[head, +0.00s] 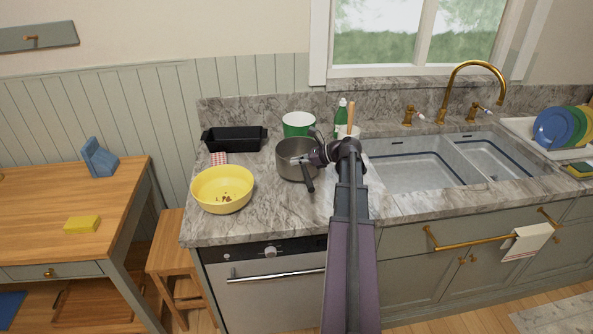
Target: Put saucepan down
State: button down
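A grey metal saucepan (291,169) is on or just above the marble counter, in the middle of the head view. Its dark handle points toward the front. My gripper (303,159) reaches in from the right and is at the pan's right rim. The fingertips overlap the pan's opening. They are too small and dark to tell whether they are closed on the rim. I cannot tell whether the pan's base touches the counter.
A yellow bowl (222,189) stands left of the pan. A black tray (234,139), a green pot (298,124) and a green bottle (341,117) stand behind. The sink (415,170) is at right. The front counter (270,222) is bare.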

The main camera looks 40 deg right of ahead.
jog(key=shift+s+f+b, duration=0.1)
jog(key=shift+f+b, duration=1.4)
jog(key=shift+f, duration=0.25)
jog(key=c, duration=0.8)
grip_release()
jog(key=shift+f, duration=0.1)
jog(key=shift+r, duration=0.2)
jog(key=p+v, duration=0.4)
jog(key=v, duration=0.8)
jog(key=shift+p, duration=0.35)
jog(key=shift+r, duration=0.1)
